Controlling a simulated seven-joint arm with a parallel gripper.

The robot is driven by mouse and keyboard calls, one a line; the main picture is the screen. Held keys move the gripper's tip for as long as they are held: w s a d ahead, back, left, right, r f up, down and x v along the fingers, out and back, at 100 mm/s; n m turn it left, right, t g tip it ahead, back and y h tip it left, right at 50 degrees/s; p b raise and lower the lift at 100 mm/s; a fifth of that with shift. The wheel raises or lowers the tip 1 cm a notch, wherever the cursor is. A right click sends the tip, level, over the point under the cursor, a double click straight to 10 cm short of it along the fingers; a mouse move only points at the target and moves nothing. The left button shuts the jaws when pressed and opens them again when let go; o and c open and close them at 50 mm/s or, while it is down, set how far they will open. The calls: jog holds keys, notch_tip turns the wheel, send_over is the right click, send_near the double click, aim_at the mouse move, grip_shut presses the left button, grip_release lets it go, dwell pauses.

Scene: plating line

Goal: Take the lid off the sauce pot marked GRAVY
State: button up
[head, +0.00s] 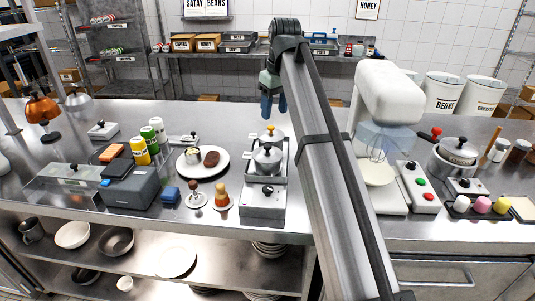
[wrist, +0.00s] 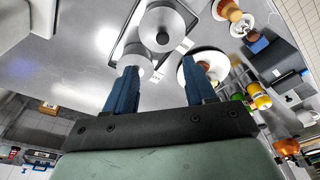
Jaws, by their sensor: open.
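Two lidded metal sauce pots stand one behind the other in a tray at the counter's middle: a nearer pot (head: 267,159) with a dark knob and a farther pot (head: 271,138) with an orange-tinted knob. I can read no GRAVY mark on either. My gripper (head: 272,106) is open and empty, above and a little behind the farther pot. In the wrist view its fingers (wrist: 160,65) point toward the pots. One pot's round lid (wrist: 166,27) lies beyond the fingertips; the other pot (wrist: 137,60) is partly hidden by the left finger.
A grey box with a black knob (head: 264,203) stands in front of the pots. A plate with food (head: 202,173) is to their left. My arm link crosses just right of them, with a white mixer (head: 385,95) beyond it.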

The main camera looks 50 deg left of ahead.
send_over(267, 145)
jog(key=d, duration=0.2)
jog(key=f, duration=0.7)
jog(key=shift+w+a+f, duration=0.1)
jog(key=shift+w+f, duration=0.1)
jog(key=shift+w, duration=0.05)
jog(key=shift+s+a+f, duration=0.1)
jog(key=shift+a+f, duration=0.1)
jog(key=shift+f, duration=0.7)
jog(key=shift+s+a+f, duration=0.1)
jog(key=shift+a+f, duration=0.15)
jog(key=shift+f, duration=0.6)
jog(key=shift+s+a+f, duration=0.1)
jog(key=shift+a+f, duration=0.1)
jog(key=shift+f, duration=0.7)
grip_shut()
